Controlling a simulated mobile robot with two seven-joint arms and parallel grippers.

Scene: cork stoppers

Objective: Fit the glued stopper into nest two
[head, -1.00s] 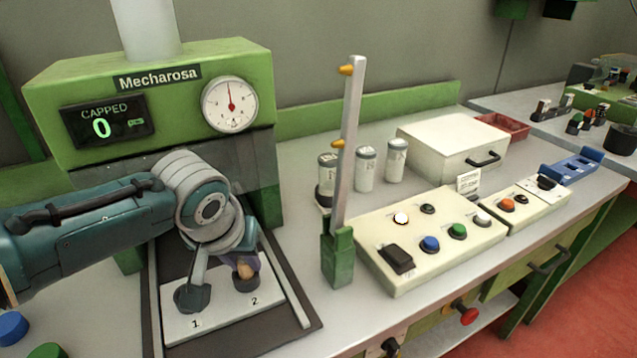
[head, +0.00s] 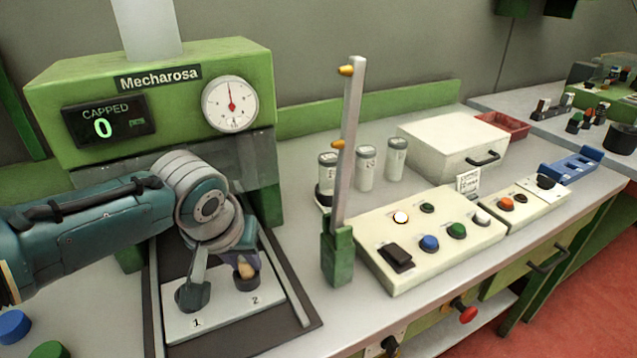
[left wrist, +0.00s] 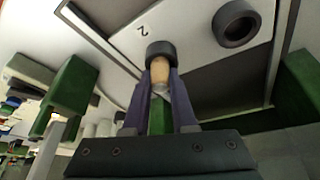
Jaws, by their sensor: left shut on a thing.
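The stopper (head: 246,270) is a tan cork piece held between the dark purple fingers of my left gripper (head: 243,262). In the left wrist view the stopper (left wrist: 160,72) lies between both fingertips of the gripper (left wrist: 160,86). Nest two (head: 247,284) is a dark ring beside the printed 2; it also shows in the left wrist view (left wrist: 160,48). The stopper's lower end is at the ring's mouth; how deep it sits is hidden. Nest one (head: 193,297) is a dark ring to the left, partly behind my arm. My right gripper is out of view.
The pale nest plate (head: 228,312) lies under the green Mecharosa press (head: 235,65), whose display reads 0. A grey post (head: 347,150) on a green foot stands to the right. A button panel (head: 440,262) and several white canisters (head: 365,170) lie beyond it.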

